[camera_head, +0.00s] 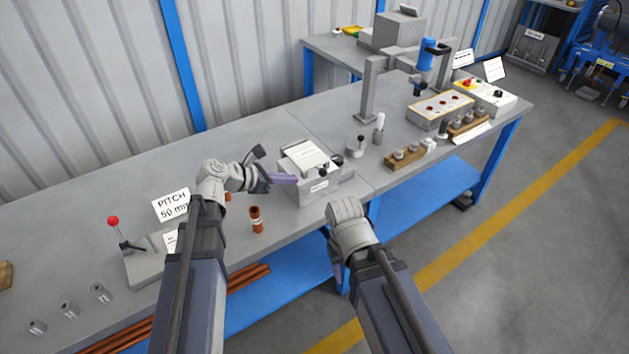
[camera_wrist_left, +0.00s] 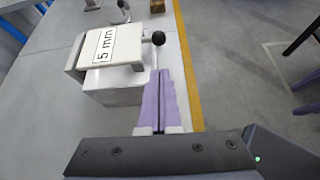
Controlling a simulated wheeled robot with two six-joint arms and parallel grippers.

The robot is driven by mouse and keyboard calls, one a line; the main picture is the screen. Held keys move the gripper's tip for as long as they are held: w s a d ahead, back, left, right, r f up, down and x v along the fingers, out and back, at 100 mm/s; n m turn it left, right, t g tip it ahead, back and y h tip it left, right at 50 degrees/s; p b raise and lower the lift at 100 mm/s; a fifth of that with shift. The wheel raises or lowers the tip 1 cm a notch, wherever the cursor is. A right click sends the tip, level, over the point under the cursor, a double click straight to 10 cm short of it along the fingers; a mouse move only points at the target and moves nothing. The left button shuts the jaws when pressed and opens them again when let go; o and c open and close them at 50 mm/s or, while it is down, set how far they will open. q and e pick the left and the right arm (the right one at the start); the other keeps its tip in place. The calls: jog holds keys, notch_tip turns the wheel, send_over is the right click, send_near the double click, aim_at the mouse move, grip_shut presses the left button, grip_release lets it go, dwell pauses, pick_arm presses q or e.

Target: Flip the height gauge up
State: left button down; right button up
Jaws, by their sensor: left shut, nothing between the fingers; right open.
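A grey block (camera_head: 319,188) stands on the bench with a light plate (camera_head: 304,155) on top; it is likely the height gauge. In the left wrist view the plate (camera_wrist_left: 108,47) lies about flat and carries a "5 mm" label. A black ball knob (camera_wrist_left: 158,38) sits at the block's right side there. My left gripper (camera_head: 294,179) is shut and empty beside the block's near left side. Its purple fingertips (camera_wrist_left: 161,72) point toward the knob, just short of it in that view; contact is unclear. My right gripper (camera_head: 336,272) is open, low by the bench's front edge, partly hidden by its wrist.
A copper-coloured piece (camera_head: 257,219) stands near the left gripper. A red-knobbed lever fixture (camera_head: 140,262) and a "PITCH 50 mm" sign (camera_head: 172,205) are to the left.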

pick_arm(q)
jog(key=b+x, duration=0.5)
jog(key=x, duration=0.5)
dwell(0.3)
jog(key=w+r+n+g+h+p, duration=0.1)
jog(key=r+p, duration=0.2)
jog(key=r, duration=0.1)
jog(key=w+a+r+n+g+h+p, duration=0.1)
jog(key=r+n+p, duration=0.1)
jog(key=r+p, duration=0.1)
jog(key=w+a+r+n+g+h+p, duration=0.1)
jog(key=r+p, duration=0.2)
jog(key=r, duration=0.1)
jog(key=shift+r+n+g, duration=0.3)
jog(key=shift+r, duration=0.05)
jog(key=w+a+r+p, duration=0.5)
jog(key=w+a, duration=0.3)
jog(key=w, duration=0.3)
dwell(0.3)
